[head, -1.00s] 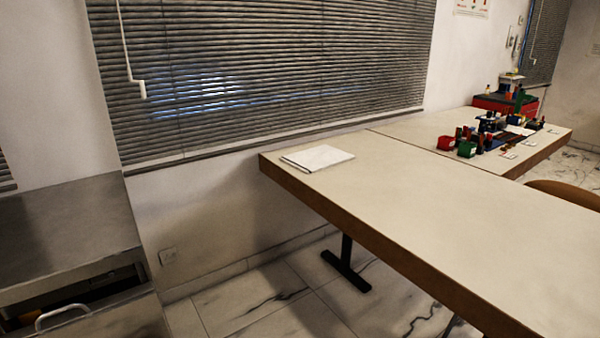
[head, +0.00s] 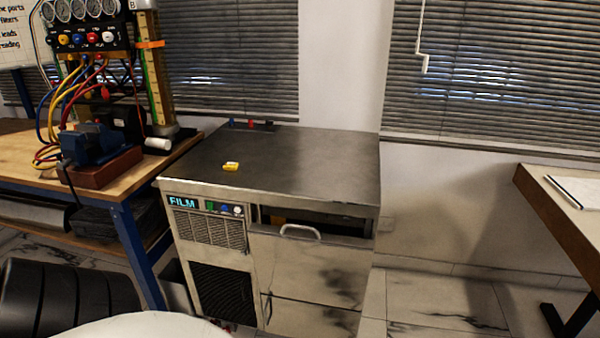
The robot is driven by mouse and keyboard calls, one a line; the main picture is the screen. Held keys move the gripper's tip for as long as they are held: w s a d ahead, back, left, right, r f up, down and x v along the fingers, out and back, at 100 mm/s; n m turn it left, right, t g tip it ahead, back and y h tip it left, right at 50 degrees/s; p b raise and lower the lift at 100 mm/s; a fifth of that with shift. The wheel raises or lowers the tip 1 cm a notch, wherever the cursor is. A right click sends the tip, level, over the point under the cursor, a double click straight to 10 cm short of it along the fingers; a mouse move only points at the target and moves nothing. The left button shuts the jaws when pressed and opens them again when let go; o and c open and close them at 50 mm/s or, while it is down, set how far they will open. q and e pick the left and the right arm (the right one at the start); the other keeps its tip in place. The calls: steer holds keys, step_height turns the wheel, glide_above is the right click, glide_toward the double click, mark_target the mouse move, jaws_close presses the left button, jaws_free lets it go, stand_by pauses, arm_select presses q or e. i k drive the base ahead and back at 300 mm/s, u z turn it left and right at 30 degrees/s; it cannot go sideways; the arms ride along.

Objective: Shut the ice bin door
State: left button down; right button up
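The ice bin is a steel cabinet (head: 275,165) with a dark metal top, standing below the window blinds in the head view. Its door (head: 308,262) is a steel panel on the right of the front, with a curved handle (head: 300,231) at its upper edge. A dark gap (head: 335,222) shows above the door, so it is not fully shut. A vented panel with a "FILM" label (head: 183,203) is on the left of the front. Neither of my grippers is in view.
A wooden workbench (head: 20,150) with gauges, coloured hoses and a blue vise (head: 92,147) stands left of the cabinet. A small yellow object (head: 231,166) lies on the cabinet top. Marble floor (head: 445,300) lies between.

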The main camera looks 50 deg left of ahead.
mark_target(315, 266)
steer(key=u, duration=0.55)
steer(key=i, duration=0.35)
steer(key=u, duration=0.9)
